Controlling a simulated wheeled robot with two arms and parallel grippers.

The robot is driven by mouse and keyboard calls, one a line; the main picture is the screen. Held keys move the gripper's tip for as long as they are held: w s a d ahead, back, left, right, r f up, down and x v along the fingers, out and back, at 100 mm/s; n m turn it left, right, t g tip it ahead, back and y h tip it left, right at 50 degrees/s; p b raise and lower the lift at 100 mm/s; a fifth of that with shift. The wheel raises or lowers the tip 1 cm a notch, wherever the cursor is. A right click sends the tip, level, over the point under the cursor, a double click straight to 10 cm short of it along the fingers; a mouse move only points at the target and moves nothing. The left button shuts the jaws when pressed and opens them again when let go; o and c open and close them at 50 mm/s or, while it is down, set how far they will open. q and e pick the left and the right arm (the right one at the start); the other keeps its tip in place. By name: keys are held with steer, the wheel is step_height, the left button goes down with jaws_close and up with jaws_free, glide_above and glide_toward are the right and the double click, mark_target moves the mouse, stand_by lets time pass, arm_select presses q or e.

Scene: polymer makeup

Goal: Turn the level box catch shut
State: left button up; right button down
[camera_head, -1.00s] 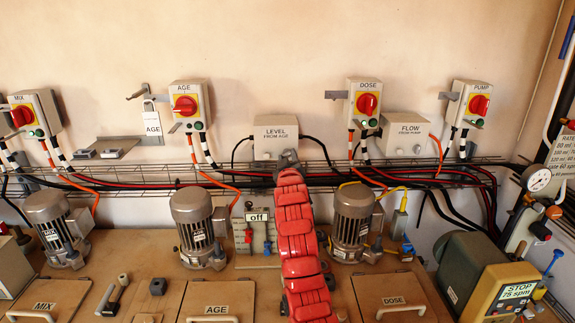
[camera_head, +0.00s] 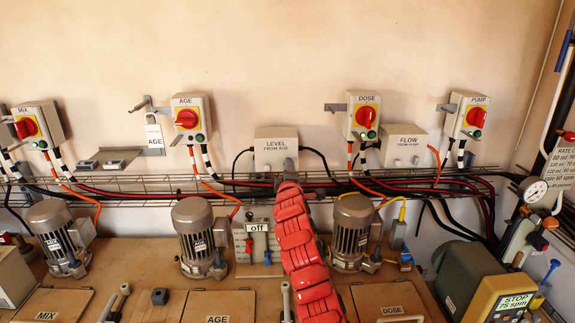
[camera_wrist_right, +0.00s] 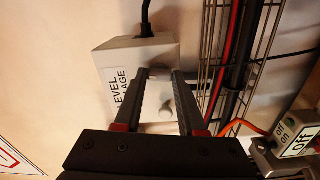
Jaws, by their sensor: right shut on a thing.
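The level box (camera_head: 262,136) is a pale grey wall box labelled "LEVEL FROM AGE". It also shows in the right wrist view (camera_wrist_right: 112,58), turned on its side. My right gripper (camera_head: 288,166) reaches up to the lower right of its front, at the end of my red arm. In the right wrist view, the two dark fingers (camera_wrist_right: 160,75) point at the box's front and are shut on a small pale catch (camera_wrist_right: 158,71), mostly hidden between the tips. I cannot tell the catch's exact angle. My left gripper is not in view.
A wire cable tray (camera_head: 130,186) with red and black cables runs along the wall just below the box. A similar flow box (camera_head: 404,146) is to the right. Switch boxes flank it, including AGE (camera_head: 192,118) and DOSE (camera_head: 362,117). Motors stand below.

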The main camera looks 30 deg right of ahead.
steer(key=shift+r+n+p, duration=0.1)
steer(key=shift+n+p, duration=0.65)
steer(key=shift+n, duration=0.25)
steer(key=shift+c, duration=2.4)
jaws_free()
steer(key=b+v, duration=0.5)
steer(key=v, duration=1.2)
steer(key=shift+s+b, duration=0.2)
steer(key=shift+b, duration=0.1)
